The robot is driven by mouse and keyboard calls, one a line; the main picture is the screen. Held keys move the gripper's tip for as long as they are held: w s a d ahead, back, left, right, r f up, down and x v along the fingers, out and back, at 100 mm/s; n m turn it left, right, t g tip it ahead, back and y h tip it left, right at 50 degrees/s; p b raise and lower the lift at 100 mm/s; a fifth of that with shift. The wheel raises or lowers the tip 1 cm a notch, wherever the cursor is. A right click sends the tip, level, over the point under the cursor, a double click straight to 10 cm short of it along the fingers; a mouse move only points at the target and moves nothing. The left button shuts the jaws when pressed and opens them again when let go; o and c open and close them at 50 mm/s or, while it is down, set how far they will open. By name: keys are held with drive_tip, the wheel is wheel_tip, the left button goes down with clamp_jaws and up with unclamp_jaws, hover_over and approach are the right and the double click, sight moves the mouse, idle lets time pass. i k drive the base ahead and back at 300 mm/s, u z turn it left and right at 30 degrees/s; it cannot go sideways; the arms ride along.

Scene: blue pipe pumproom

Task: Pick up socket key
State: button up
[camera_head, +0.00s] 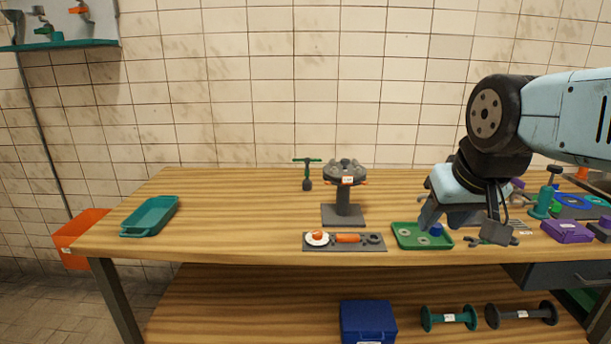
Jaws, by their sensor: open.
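A T-shaped tool with a green handle and a dark end, which looks like the socket key (307,174), is at the back middle of the wooden table, left of a grey pedestal fixture. My gripper (453,222) is open at the right part of the table, by the right side of a small green tray (402,243). It is well to the right of the T-shaped tool and apart from it. A blue piece (436,230) in the tray shows near the left finger; contact is unclear.
The grey pedestal fixture (343,200) stands mid-table, with a grey board (295,242) of orange and white parts in front. A teal tray (150,216) is at the left. Purple and green items crowd the right end. The table between the teal tray and the board is clear.

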sight(307, 185)
drive_tip(key=u, duration=0.45)
drive_tip(key=i, duration=1.45)
drive_tip(key=z, duration=0.55)
